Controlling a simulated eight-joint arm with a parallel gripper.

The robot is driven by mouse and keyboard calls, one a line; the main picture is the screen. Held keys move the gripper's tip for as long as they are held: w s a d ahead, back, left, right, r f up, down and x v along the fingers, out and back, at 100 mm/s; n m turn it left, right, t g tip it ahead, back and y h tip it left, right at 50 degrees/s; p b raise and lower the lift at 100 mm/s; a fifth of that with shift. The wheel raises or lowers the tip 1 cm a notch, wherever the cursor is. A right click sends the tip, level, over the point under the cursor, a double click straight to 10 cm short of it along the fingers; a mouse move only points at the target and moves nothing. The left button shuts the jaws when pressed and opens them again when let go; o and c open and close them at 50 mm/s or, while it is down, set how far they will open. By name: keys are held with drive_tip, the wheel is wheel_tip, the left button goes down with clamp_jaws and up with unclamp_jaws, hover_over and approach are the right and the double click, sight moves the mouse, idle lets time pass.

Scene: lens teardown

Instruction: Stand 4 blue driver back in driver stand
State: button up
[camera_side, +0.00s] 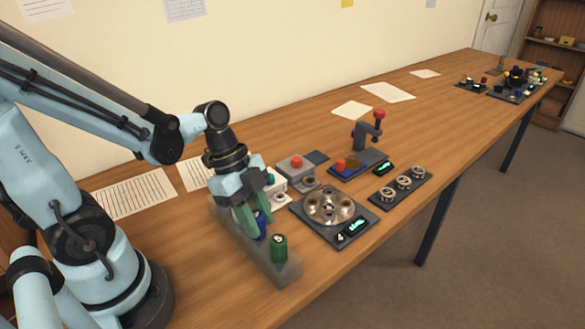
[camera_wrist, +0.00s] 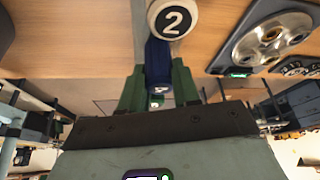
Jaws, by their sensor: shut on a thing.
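The blue driver (camera_side: 260,224) is between the green fingers of my gripper (camera_side: 248,217), which is shut on it. In the wrist view the dark blue handle (camera_wrist: 158,62) shows between my fingers (camera_wrist: 158,82). The driver stand (camera_side: 288,272) is a long grey block below my gripper. The blue driver is over the stand, near the green driver; my fingers hide its lower end, so I cannot tell whether it is seated. A green driver (camera_side: 279,247) stands upright at the stand's near end. A pale cap marked 2 (camera_wrist: 172,19) shows beyond the blue handle.
A dark plate with a round metal carousel (camera_side: 328,207) lies right of the stand. Behind it are a box with a red button (camera_side: 296,163) and a small press (camera_side: 362,150). A strip with several round parts (camera_side: 402,187) is farther right. Paper sheets lie behind.

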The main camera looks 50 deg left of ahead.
drive_tip(key=shift+f, duration=0.45)
idle(0.3)
drive_tip(key=o, duration=1.5)
drive_tip(key=shift+o, duration=0.2)
drive_tip(key=shift+r, duration=0.15)
drive_tip(key=shift+r, duration=3.4)
drive_tip(key=n, duration=0.2)
drive_tip(key=n+t+y, duration=0.1)
drive_tip(key=shift+w+a+f+n, duration=0.2)
drive_tip(key=shift+w+a+n, duration=0.1)
drive_tip(key=shift+a, duration=0.1)
drive_tip(key=w+n+t+y, duration=0.1)
drive_tip(key=n, duration=0.2)
drive_tip(key=w+a+r+n+t+y, duration=0.1)
drive_tip(key=n+t, duration=0.1)
drive_tip(key=n, duration=0.2)
drive_tip(key=a+n+t+y, duration=0.1)
drive_tip(key=n, duration=0.3)
drive_tip(key=shift+w+a+r+t+y, duration=0.25)
drive_tip(key=shift+w+r+t+y, duration=0.05)
drive_tip(key=shift+w+r, duration=0.1)
